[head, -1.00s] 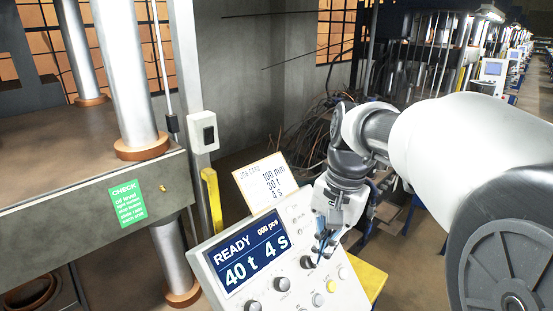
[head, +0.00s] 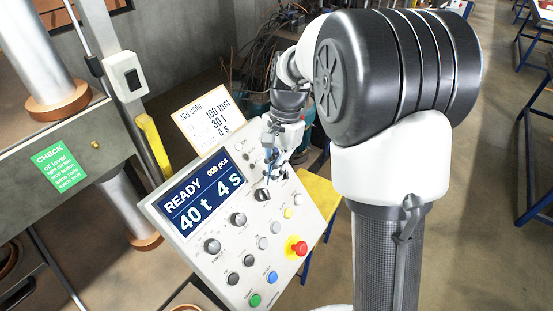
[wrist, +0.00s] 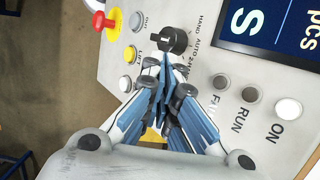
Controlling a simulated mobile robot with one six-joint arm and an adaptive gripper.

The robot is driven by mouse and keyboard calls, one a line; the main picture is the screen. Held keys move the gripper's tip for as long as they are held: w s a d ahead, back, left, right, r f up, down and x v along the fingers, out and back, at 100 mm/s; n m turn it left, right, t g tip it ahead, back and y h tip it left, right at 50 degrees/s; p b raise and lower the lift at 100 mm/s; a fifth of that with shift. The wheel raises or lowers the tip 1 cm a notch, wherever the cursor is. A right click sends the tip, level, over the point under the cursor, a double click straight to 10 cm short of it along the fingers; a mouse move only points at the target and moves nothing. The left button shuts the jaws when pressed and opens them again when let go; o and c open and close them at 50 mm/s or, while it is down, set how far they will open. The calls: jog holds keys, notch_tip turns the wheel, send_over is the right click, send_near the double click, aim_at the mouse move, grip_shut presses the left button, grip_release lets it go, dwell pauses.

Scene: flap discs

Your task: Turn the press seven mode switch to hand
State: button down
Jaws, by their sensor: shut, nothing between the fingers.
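The mode switch, a black rotary knob (wrist: 172,39), sits on the grey control panel with the labels HAND and AUTO beside it in the wrist view. In the head view the knob (head: 262,194) is right of the display, partly behind my gripper. My gripper (wrist: 164,62) is shut and empty, its blue fingertips together right at the knob's edge. In the head view my gripper (head: 267,178) is just above the knob. I cannot tell whether the tips touch it, nor which label its pointer faces.
The panel display (head: 205,194) reads READY, 40 t, 4 s. Two grey knobs, several buttons and a red mushroom button (head: 297,247) lie near the switch. A job card (head: 208,121) stands behind the panel. A yellow stool (head: 318,196) stands right of it.

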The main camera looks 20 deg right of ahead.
aim_at(266, 189)
jog(key=shift+a+f, duration=0.1)
jog(key=shift+f, duration=0.4)
jog(key=shift+s+a, duration=0.1)
jog(key=shift+s+a+r+n, duration=0.1)
jog(key=shift+a+r+n, duration=0.1)
jog(key=shift+n, duration=0.1)
jog(key=shift+a+h, duration=0.15)
jog(key=shift+h, duration=0.25)
jog(key=shift+s+a+n+t+h+b, duration=0.15)
jog(key=shift+a+n+t+h+b, duration=0.2)
jog(key=shift+n+t+h+b, duration=0.2)
jog(key=n+h+b, duration=0.1)
jog(key=a+n+t+h+b, duration=0.1)
jog(key=n+t+h+b, duration=0.1)
jog(key=b, duration=0.1)
jog(key=shift+s+a+r+t, duration=0.25)
jog(key=shift+s, duration=0.05)
jog(key=shift+s+a, duration=0.1)
jog(key=shift+s, duration=0.05)
dwell(0.3)
